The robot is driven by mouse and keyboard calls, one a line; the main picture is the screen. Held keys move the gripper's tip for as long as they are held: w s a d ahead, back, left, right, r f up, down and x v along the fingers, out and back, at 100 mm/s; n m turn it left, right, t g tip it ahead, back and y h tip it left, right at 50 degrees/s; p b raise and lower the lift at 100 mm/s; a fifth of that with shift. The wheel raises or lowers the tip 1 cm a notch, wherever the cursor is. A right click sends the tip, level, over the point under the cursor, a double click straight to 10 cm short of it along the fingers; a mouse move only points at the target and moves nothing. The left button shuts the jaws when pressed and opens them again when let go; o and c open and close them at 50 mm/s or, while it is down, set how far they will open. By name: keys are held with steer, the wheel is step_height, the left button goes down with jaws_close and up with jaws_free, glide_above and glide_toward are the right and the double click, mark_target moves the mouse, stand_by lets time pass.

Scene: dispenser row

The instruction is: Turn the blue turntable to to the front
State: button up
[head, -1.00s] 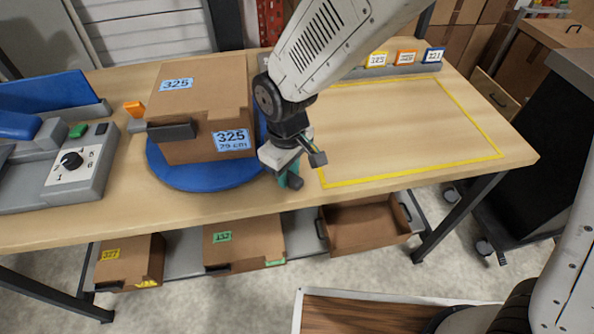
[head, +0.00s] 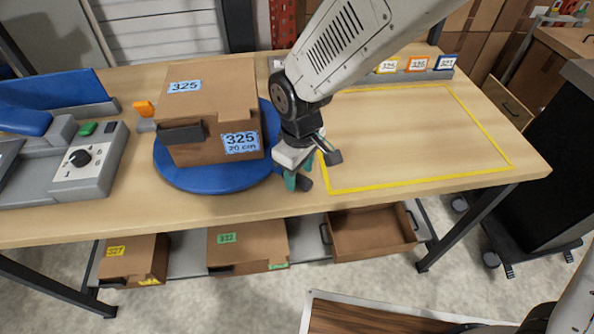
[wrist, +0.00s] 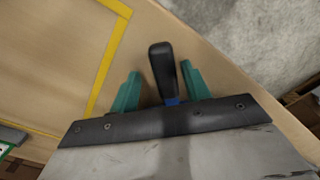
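The blue turntable (head: 208,181) is a round disc on the wooden table, left of my gripper in the head view. A brown box (head: 212,92) with blue 325 labels stands on it; its dark handle faces the front left. My gripper (head: 297,183) points down beside the disc's front right edge. In the wrist view its teal fingers (wrist: 160,72) are apart, with a black handle (wrist: 163,72) between them. The handle has a blue base and looks like the turntable's. A gap shows at the left finger; contact at the right finger is unclear.
A control box with a dial (head: 92,165) and an orange marker (head: 144,108) stand left of the disc. A yellow outlined area (head: 420,135) on the right is empty. Boxes and an open drawer (head: 372,232) sit below the table.

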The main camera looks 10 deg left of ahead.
steer(key=shift+s+a, duration=0.1)
step_height(320, 180, up, 8)
steer(key=shift+f, duration=0.15)
stand_by(0.4)
stand_by(0.3)
steer(key=shift+s+d+f, duration=0.1)
steer(key=shift+s+d, duration=0.1)
steer(key=shift+d, duration=0.1)
steer(key=shift+s+d+f+m+g+h, duration=0.2)
steer(key=shift+s+d+m+g+h, duration=0.15)
steer(key=shift+s+d, duration=0.55)
steer(key=s+d+r+m, duration=0.3)
steer(key=d+r+m, duration=0.1)
steer(key=d, duration=0.7)
steer(key=s+d+r+m+t, duration=0.1)
steer(key=s+d+r+m, duration=0.3)
steer(key=d, duration=0.6)
steer(key=s+d+r+m+t, duration=0.1)
steer(key=s+d+r+m, duration=0.3)
steer(key=d, duration=0.7)
steer(key=shift+s+d+r, duration=0.25)
steer(key=shift+d+r, duration=0.1)
steer(key=shift+r, duration=0.45)
